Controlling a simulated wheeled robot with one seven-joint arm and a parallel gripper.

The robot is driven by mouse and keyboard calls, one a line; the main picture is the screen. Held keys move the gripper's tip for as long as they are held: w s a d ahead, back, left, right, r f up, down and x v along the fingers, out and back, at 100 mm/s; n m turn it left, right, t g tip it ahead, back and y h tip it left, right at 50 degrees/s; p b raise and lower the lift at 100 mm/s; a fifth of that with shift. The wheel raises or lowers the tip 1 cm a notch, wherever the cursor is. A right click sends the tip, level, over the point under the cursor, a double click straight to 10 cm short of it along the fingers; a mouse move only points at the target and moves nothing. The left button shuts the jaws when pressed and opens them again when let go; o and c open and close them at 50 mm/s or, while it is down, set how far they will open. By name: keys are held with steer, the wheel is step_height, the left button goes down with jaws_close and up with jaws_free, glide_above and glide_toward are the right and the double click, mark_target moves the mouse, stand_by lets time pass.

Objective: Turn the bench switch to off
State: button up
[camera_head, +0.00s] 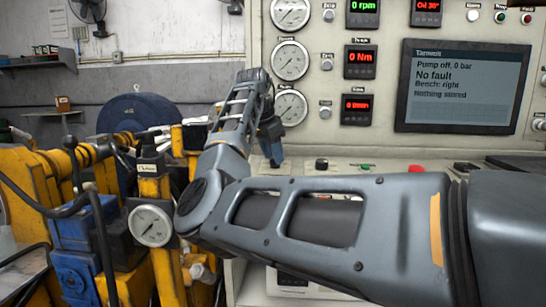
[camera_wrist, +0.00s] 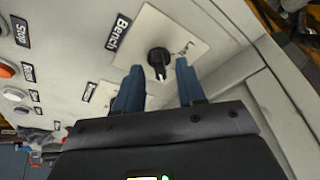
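The bench switch (camera_wrist: 159,58) is a black rotary knob with a pale pointer mark, on a light plate beside a label reading "Bench" in the wrist view. My gripper (camera_wrist: 157,82) is open, with its two blue fingers on either side of the knob's lower end. I cannot tell whether the fingers touch it. The plate's small position marks are too blurred to read. In the head view my gripper (camera_head: 271,140) is at the left part of the console, and my arm hides the switch. The screen (camera_head: 461,86) reads "Pump off, 0 bar", "No fault" and "Bench: right".
Round buttons (camera_wrist: 8,70) with labels, one reading "Stop", line the panel at left in the wrist view. Yellow machinery with a gauge (camera_head: 151,225) stands close left of my arm.

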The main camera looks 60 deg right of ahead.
steer(key=shift+d+f, duration=0.2)
steer(key=shift+f, duration=0.3)
steer(key=shift+s, duration=0.1)
jaws_close()
